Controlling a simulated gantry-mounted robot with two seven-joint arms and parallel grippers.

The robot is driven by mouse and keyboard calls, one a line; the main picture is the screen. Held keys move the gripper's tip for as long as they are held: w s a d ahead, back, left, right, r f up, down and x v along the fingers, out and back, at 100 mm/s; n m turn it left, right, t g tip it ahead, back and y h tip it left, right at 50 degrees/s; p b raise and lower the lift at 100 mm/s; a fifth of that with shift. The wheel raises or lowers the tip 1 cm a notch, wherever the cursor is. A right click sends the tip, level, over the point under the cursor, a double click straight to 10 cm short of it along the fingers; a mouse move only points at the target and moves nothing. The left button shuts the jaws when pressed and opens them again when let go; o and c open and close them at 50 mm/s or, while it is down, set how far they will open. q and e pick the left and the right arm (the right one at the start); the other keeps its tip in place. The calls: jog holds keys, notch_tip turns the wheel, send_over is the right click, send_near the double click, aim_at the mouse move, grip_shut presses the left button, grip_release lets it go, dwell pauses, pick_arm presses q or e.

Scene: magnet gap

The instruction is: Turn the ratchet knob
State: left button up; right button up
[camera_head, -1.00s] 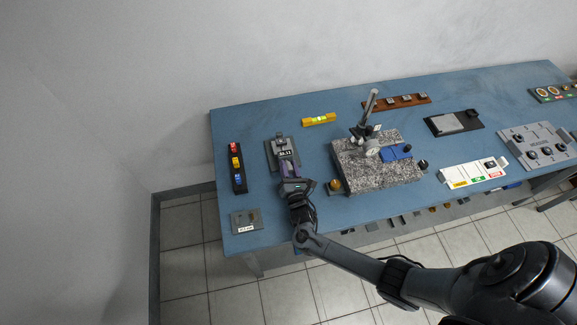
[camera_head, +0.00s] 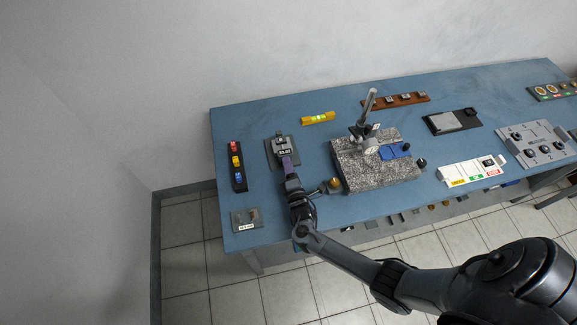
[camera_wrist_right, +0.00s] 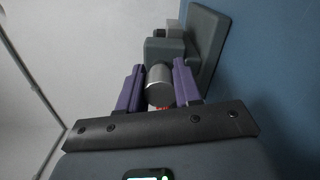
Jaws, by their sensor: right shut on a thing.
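A grey device with a small digit display (camera_head: 284,152) stands on the left part of the blue bench. The silver cylindrical ratchet knob (camera_wrist_right: 160,88) is at its near end, with a red bit below it in the right wrist view. My right gripper (camera_head: 287,164) reaches in from the front. Its two purple fingers (camera_wrist_right: 158,80) are closed on the sides of the knob. In the head view the fingers hide the knob. My left gripper is not in view.
A strip with red, yellow and blue parts (camera_head: 237,167) is left of the device. A small plate (camera_head: 247,218) lies at the front left. A granite block (camera_head: 372,178) with a stand is to the right. A yellow level (camera_head: 318,118) lies behind.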

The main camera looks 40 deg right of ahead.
jog(key=m, duration=0.4)
jog(key=shift+r, duration=0.1)
jog(key=shift+m, duration=1)
jog(key=shift+m, duration=0.3)
jog(key=o, duration=1)
jog(key=shift+o, duration=0.2)
